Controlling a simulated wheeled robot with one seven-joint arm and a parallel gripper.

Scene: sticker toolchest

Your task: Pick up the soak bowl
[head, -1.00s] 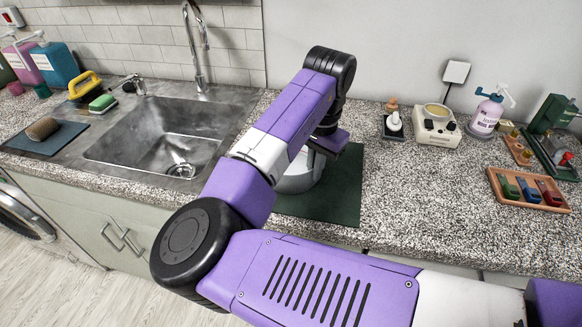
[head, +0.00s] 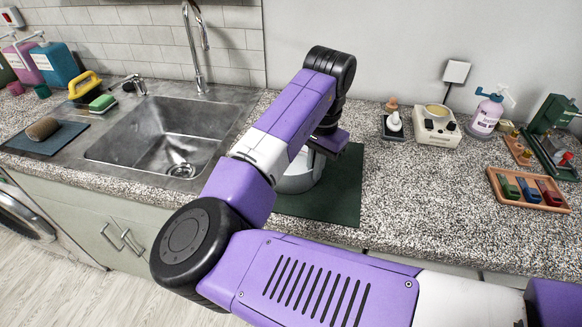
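A pale grey, rounded vessel, which looks like the soak bowl (head: 299,184), stands on a dark green mat (head: 345,190) on the counter. My arm crosses in front of it and hides much of it. My gripper (head: 328,142) is at the end of the arm, at the bowl's upper right side. Its fingers are hidden, so I cannot see whether they are open or shut, or whether they touch the bowl.
A steel sink (head: 165,140) with a tap lies to the left. A white device (head: 437,127), a pump bottle (head: 487,115) and a wooden tray (head: 528,203) with coloured blocks stand to the right. The speckled counter (head: 415,200) is clear between the mat and tray.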

